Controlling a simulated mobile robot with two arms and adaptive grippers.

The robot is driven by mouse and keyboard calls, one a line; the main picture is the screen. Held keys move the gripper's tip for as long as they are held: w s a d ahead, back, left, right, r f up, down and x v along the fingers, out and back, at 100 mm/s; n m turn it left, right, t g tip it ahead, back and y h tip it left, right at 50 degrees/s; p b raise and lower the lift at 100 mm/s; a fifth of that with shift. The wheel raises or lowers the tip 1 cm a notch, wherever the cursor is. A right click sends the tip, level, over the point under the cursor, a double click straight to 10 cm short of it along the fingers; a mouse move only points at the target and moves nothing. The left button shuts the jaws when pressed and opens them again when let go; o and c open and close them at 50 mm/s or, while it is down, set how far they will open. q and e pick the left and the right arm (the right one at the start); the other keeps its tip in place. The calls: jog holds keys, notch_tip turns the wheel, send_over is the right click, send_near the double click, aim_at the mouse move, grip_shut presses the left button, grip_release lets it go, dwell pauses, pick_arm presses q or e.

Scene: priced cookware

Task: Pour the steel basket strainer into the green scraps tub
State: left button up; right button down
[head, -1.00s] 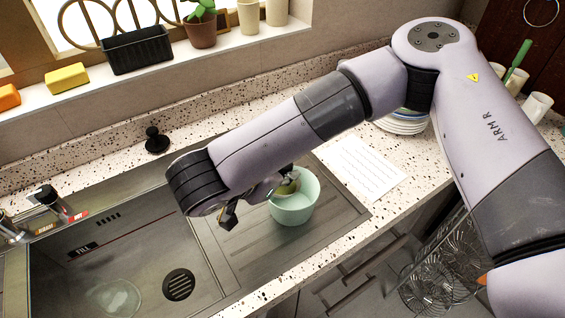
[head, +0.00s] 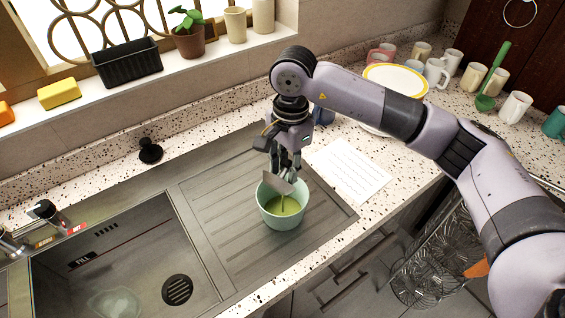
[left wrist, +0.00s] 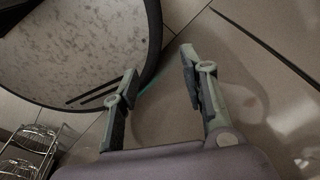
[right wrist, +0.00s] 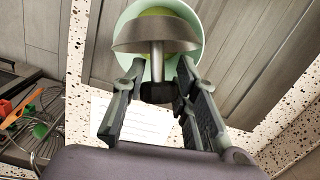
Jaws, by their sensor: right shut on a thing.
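The green scraps tub (head: 270,213) stands upright on the ribbed drainboard, with yellow-green matter inside. My right gripper (head: 283,172) is shut on the steel basket strainer (head: 276,184) and holds it tilted over the tub's mouth. A thin green stream runs from the strainer into the tub. In the right wrist view, my right gripper (right wrist: 158,80) grips the strainer's post, and the grey strainer cup (right wrist: 155,38) covers part of the tub (right wrist: 196,52). My left gripper (left wrist: 158,68) is open and empty in the left wrist view, above the floor.
The sink basin (head: 120,262) with its drain (head: 177,290) lies left of the drainboard (head: 225,235). A written sheet (head: 350,172) lies on the counter to the right. Plates (head: 396,80) and several mugs stand behind my right arm. A wire rack (head: 435,265) is below the counter.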

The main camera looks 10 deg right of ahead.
jog(key=f+g+y+b, duration=0.1)
jog(key=b, duration=0.1)
jog(key=w+d+f+g+y+b, duration=0.1)
jog(key=g+y+b, duration=0.1)
jog(key=w+f+g+y+b, duration=0.1)
jog(key=g+y+b, duration=0.1)
jog(key=shift+d, duration=0.35)
jog(key=shift+r, duration=0.1)
jog(key=shift+s, duration=0.1)
dwell(1.8)
